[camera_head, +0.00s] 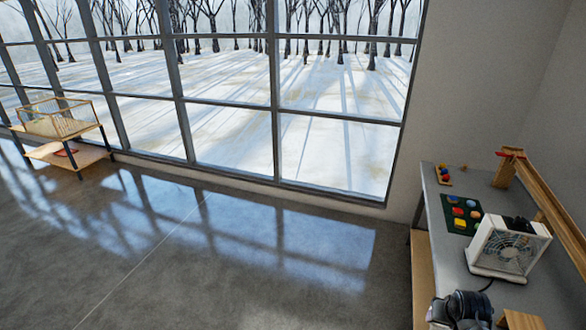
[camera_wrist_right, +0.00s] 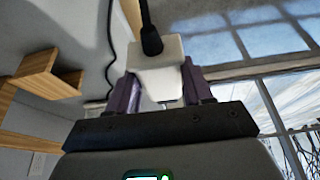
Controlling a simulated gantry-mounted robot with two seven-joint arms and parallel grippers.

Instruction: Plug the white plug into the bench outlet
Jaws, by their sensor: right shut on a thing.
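The white plug (camera_wrist_right: 158,68) is held between the two purple fingers of my right gripper (camera_wrist_right: 158,85) in the right wrist view. A black cord (camera_wrist_right: 150,30) leaves the plug at the top of that view. The plug's prongs cannot be made out clearly. A pale wall plate (camera_wrist_right: 40,163), which looks like an outlet, shows small at the lower left of the wrist view, apart from the plug. In the head view a black part of my right arm shows at the bottom edge, and its fingers and the plug are hidden. My left gripper is in neither view.
A grey bench (camera_head: 450,250) at the right carries a white box fan (camera_head: 508,248), a green mat (camera_head: 460,214) with colored pieces, and a wooden ramp (camera_head: 550,205). A wooden block (camera_head: 522,321) lies near the bottom edge. A wooden shelf cart (camera_head: 68,153) stands far left. The floor between is clear.

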